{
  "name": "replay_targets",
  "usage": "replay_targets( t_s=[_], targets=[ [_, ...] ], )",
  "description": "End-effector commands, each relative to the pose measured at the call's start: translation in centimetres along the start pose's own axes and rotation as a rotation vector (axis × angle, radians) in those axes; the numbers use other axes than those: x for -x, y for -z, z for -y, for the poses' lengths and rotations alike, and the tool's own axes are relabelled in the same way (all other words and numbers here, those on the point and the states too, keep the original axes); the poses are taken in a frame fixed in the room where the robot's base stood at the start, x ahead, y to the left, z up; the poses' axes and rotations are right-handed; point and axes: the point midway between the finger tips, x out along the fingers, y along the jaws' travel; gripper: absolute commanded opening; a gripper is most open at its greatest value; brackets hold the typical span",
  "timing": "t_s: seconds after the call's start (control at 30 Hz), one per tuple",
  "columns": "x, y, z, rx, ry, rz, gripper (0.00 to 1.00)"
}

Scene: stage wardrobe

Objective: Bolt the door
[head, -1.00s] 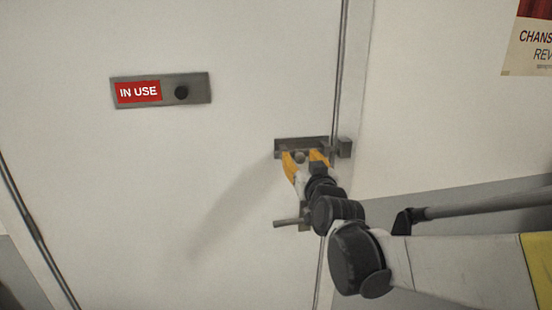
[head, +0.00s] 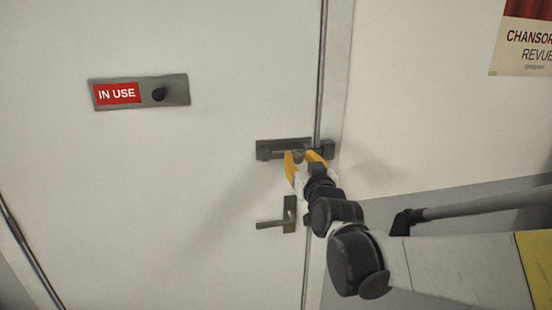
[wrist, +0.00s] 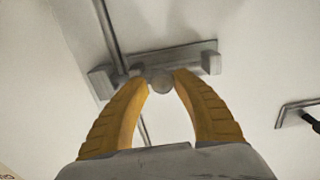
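The white door (head: 120,190) fills the left of the head view. A dark metal bolt (head: 268,151) is mounted near its right edge. Its keeper (head: 327,149) sits on the frame beside the door edge; it is at the left in the wrist view (wrist: 102,83). The bolt's bar appears to span the gap to the keeper; its end is hidden. My gripper (head: 307,156), with yellow fingers, is at the bolt. In the wrist view the round bolt knob (wrist: 160,80) lies between the fingertips, which appear to touch both sides.
A lever handle (head: 273,224) is on the door below the bolt. An indicator plate (head: 174,90) reading "IN USE" with a dark knob is at the upper left. A poster (head: 526,45) hangs on the right wall. A grey rail (head: 480,208) runs along that wall.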

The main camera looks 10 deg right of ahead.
Motion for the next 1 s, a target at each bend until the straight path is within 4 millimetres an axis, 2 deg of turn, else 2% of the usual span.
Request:
replay_targets(
  t_s=[0.33,0.43,0.57,0.8,1.0],
  targets=[
    [0.1,0.0,0.1,0.0,0.001,0.001,0.47],
    [0.7,0.0,0.1,0.0,0.002,0.001,0.47],
    [2.8,0.0,0.1,0.0,0.002,0.001,0.47],
    [8.1,0.0,0.1,0.001,0.001,0.001,0.47],
    [10.9,0.0,0.0,0.0,0.001,0.001,0.47]
  ],
)
